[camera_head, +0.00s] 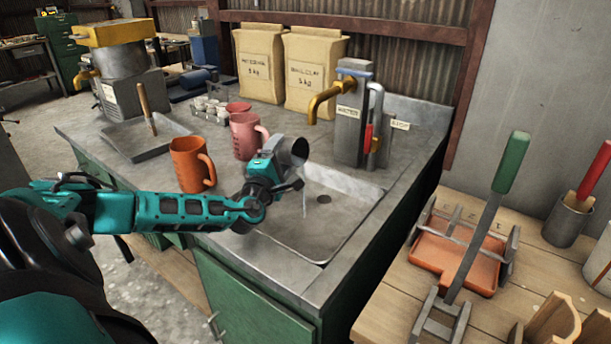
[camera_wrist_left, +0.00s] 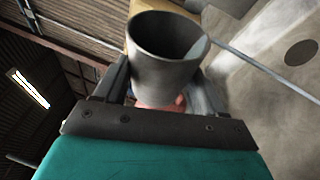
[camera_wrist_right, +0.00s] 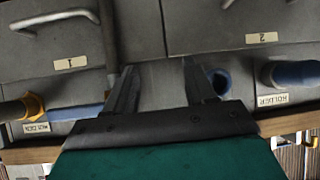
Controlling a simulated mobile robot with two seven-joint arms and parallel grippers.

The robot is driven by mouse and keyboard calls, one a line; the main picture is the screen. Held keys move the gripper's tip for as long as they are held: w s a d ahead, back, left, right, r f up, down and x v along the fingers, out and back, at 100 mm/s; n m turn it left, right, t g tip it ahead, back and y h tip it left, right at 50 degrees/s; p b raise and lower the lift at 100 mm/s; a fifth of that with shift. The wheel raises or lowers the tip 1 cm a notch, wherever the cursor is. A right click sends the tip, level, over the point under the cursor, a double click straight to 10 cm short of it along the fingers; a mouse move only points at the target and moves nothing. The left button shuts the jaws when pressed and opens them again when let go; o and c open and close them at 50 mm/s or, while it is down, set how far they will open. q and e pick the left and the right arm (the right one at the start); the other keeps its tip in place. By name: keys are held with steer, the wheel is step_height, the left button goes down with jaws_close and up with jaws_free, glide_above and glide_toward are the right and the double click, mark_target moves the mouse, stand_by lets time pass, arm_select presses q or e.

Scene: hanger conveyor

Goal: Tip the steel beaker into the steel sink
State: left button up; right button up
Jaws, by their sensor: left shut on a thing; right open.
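The steel beaker (camera_head: 295,151) is grey and tilted, held above the back left part of the steel sink (camera_head: 292,236). My left gripper (camera_head: 277,167) is shut around it. In the left wrist view the beaker (camera_wrist_left: 165,68) sits between the fingers of the left gripper (camera_wrist_left: 165,92), its dark mouth showing. A thin pale stream (camera_head: 304,204) shows below the beaker, over the basin near the drain (camera_head: 324,199). What is left inside the beaker cannot be seen. My right gripper (camera_wrist_right: 160,88) is open and empty in the right wrist view, facing grey drawers (camera_wrist_right: 235,27); the head view does not show it.
An orange jug (camera_head: 187,166) and a pink jug (camera_head: 243,136) stand left of the beaker. A tap post with a brass spout (camera_head: 325,101) rises behind the sink. Two paper sacks (camera_head: 312,75) stand at the back. A wooden table (camera_head: 390,285) with tools is at right.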

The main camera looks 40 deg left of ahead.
arm_select(q)
steer(key=shift+f+m, duration=0.25)
steer(key=shift+m, duration=0.25)
steer(key=shift+d, duration=0.1)
stand_by(0.3)
steer(key=shift+d+r+m+t, duration=0.15)
steer(key=shift+m+t, duration=0.35)
steer(key=shift+m, duration=0.3)
steer(key=shift+r, duration=0.15)
steer(key=n+p, duration=0.1)
steer(key=n+g+p, duration=0.1)
steer(key=n, duration=0.1)
steer(key=r+n+p, duration=0.1)
steer(key=p, duration=0.1)
steer(key=shift+a+r+g, duration=0.1)
steer(key=shift+a+g, duration=0.25)
steer(key=shift+g, duration=0.05)
steer(key=shift+a+n, duration=0.1)
steer(key=shift+n, duration=0.5)
steer(key=shift+f, duration=0.3)
